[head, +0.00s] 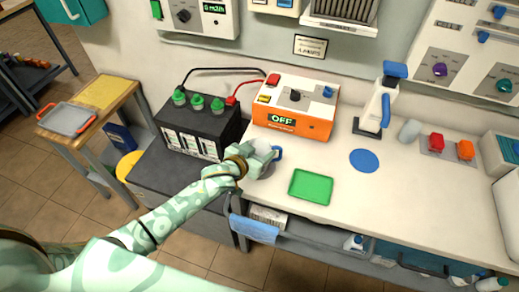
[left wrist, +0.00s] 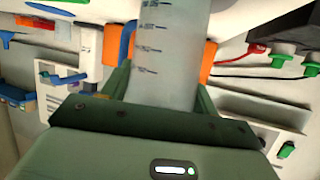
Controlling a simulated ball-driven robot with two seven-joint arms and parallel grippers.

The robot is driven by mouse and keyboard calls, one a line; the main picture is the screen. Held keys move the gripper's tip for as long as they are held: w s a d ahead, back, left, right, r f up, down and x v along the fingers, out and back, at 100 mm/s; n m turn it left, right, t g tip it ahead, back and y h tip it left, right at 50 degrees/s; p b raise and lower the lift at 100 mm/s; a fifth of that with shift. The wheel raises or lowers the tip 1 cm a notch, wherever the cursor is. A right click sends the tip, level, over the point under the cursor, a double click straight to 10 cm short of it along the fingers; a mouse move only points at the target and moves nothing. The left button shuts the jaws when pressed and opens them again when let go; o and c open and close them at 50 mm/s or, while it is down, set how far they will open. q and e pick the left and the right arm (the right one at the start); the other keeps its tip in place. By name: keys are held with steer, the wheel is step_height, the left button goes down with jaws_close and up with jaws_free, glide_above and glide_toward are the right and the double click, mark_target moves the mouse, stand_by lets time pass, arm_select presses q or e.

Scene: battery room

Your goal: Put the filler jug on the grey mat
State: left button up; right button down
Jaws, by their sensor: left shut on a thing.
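The filler jug (left wrist: 165,60) is a pale translucent cylinder with dark level marks. It fills the space between my left gripper's fingers in the left wrist view, with a blue handle beside it. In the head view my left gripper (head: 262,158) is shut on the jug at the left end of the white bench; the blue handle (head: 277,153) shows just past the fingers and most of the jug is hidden. A greyish patch shows under the gripper, but I cannot tell whether it is the grey mat or the jug. My right gripper is not in view.
An orange charger reading OFF (head: 290,108) and a black battery (head: 200,128) stand behind the gripper. A white-and-blue stand (head: 378,105) rises behind. A yellow disc (head: 128,164) lies left.

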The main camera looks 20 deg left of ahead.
arm_select(q)
steer(key=o, duration=1.1)
steer(key=shift+f, duration=0.1)
steer(key=shift+s+r, duration=0.2)
steer(key=shift+r, duration=0.05)
steer(key=p+v, duration=0.3)
steer(key=v, duration=0.8)
steer(key=shift+s+r, duration=0.15)
steer(key=shift+s, duration=0.05)
steer(key=shift+a, duration=0.1)
